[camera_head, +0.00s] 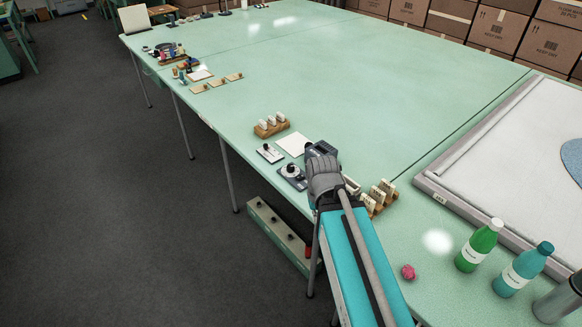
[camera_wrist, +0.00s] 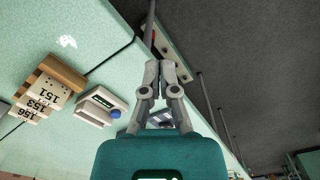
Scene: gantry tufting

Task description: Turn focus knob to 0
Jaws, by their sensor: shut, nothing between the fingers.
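Two small devices with knobs sit near the table's front edge in the head view. In the head view my arm hides the fingers.
A wooden rack with numbered tags (camera_wrist: 46,88) stands near the device. Another wooden holder (camera_head: 270,129) and a pale sheet (camera_head: 293,144) lie on the table (camera_head: 330,80). A green bottle (camera_head: 478,246) and a teal bottle (camera_head: 522,270) stand right. The table's middle is clear.

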